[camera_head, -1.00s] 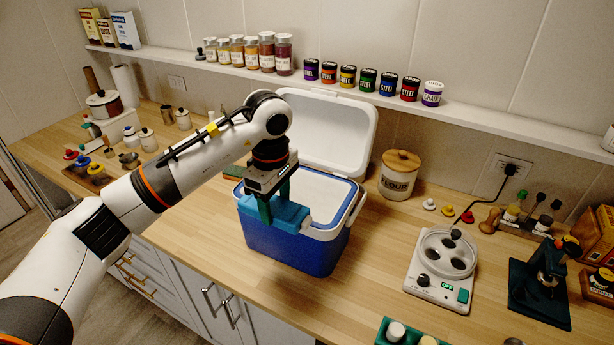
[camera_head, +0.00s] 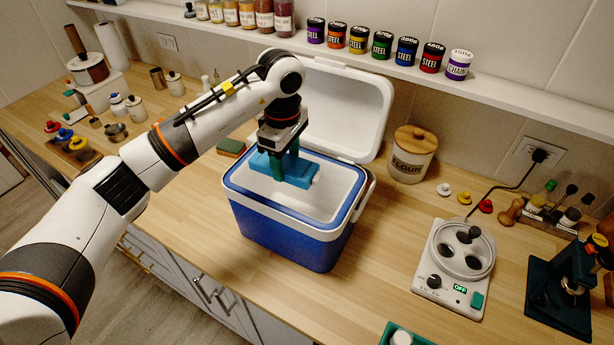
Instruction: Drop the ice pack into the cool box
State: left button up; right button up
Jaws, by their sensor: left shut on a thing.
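The blue cool box (camera_head: 284,237) stands on the wooden counter with its white lid (camera_head: 345,107) tipped open at the back. Its white inside shows empty around the gripper. My left gripper (camera_head: 284,168) points down over the opening and is shut on the light-blue ice pack (camera_head: 297,177). The ice pack is within the outline of the box mouth. I cannot tell exactly how far it is above or below the rim. My right gripper is not in view.
A flour jar (camera_head: 411,155) stands right of the box, and a white device with round wells (camera_head: 456,262) is farther right. A shelf of jars and tins (camera_head: 380,46) runs along the wall behind. Bare counter (camera_head: 385,235) lies right of the box.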

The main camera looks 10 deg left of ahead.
pick_arm(q)
jog(key=shift+w+f, duration=0.15)
jog(key=shift+f, duration=0.5)
jog(key=shift+w+f, duration=0.2)
jog(key=shift+f, duration=0.25)
jog(key=o, duration=0.8)
jog(key=shift+s, duration=0.1)
jog(key=o, duration=0.4)
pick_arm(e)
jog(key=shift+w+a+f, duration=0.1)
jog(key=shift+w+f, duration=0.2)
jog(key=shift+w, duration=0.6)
